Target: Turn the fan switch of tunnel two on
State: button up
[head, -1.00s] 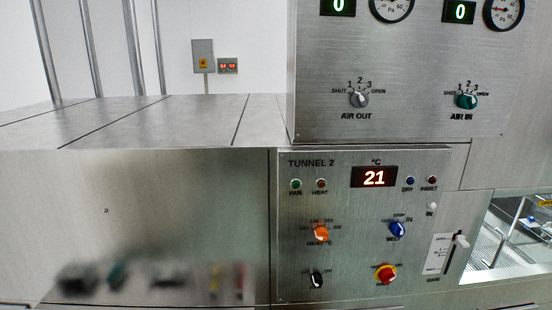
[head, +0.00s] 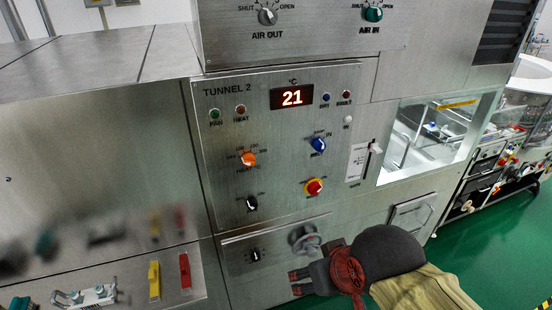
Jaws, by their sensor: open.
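The Tunnel 2 panel (head: 222,166) faces me in the head view, with a display reading 21. A green lamp (head: 215,113) labelled FAN is at its upper left. A small black knob (head: 251,203) is at the panel's lower left; its label is too small to read, so I cannot tell for sure that it is the fan switch. My gripper (head: 297,282) is at the bottom of the view, below and right of that knob and apart from it. It is open and empty, with its fingers pointing left.
An orange heat knob (head: 248,158), a blue belt knob (head: 318,145) and a red-yellow knob (head: 314,187) share the panel. Below are another black knob (head: 255,254) and a round grey fitting (head: 304,240) near my gripper.

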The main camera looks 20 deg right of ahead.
aim_at(252, 205)
jog(key=l+u, duration=0.35)
jog(key=l, duration=0.15)
jog(key=k+l+u, duration=0.1)
jog(key=l+u, duration=0.2)
jog(key=l, duration=0.15)
